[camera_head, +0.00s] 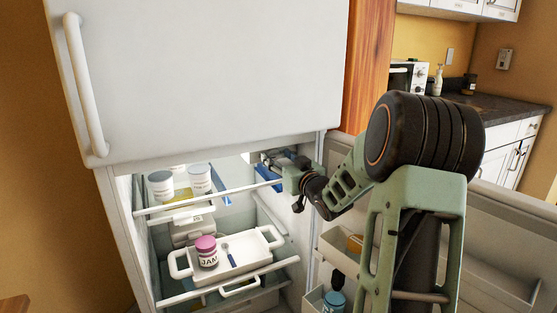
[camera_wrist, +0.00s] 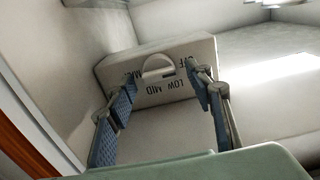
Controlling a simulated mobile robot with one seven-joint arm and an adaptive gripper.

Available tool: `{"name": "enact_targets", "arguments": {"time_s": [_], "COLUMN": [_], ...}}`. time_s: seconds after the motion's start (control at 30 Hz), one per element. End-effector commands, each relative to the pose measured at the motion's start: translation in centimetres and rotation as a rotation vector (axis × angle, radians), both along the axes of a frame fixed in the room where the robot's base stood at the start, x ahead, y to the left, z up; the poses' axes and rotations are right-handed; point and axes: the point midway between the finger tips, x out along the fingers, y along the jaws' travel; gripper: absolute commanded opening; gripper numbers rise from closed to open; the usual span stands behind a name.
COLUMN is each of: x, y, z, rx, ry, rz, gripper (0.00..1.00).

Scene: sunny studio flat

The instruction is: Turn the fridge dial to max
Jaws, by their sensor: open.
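The fridge (camera_head: 205,75) has its lower compartment open. In the wrist view, a pale dial housing (camera_wrist: 180,50) carries upside-down lettering; OFF, LOW and MID are legible, and the mark at the left is partly hidden by a finger. The white half-round dial (camera_wrist: 157,66) sits on it. I cannot tell for sure which mark it points to. My gripper (camera_wrist: 162,77) is open, with blue-padded fingers on either side of the dial and nothing held. In the head view my gripper (camera_head: 272,165) reaches into the top right of the compartment; the dial is not discernible there.
White jars (camera_head: 161,187) stand on the upper shelf. A white tray (camera_head: 257,262) below holds a pink-lidded jam jar (camera_head: 206,250) and a spoon (camera_head: 228,255). The open door with bins (camera_head: 345,240) is at the right. The fridge wall (camera_wrist: 60,50) is close at left in the wrist view.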

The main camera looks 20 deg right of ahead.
Motion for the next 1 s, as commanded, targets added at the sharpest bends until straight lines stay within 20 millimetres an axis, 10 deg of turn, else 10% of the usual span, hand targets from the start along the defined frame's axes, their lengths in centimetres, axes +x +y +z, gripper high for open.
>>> {"name": "enact_targets", "arguments": {"time_s": [0.23,0.63,1.0], "x": [0.09,0.07,0.06], "y": [0.00,0.00,-0.04], "z": [0.03,0.00,0.15], "rx": [0.000,0.000,0.070], "ry": [0.000,0.000,0.004], "rz": [0.000,0.000,-0.001], "gripper": [0.48,0.06,0.06]}}
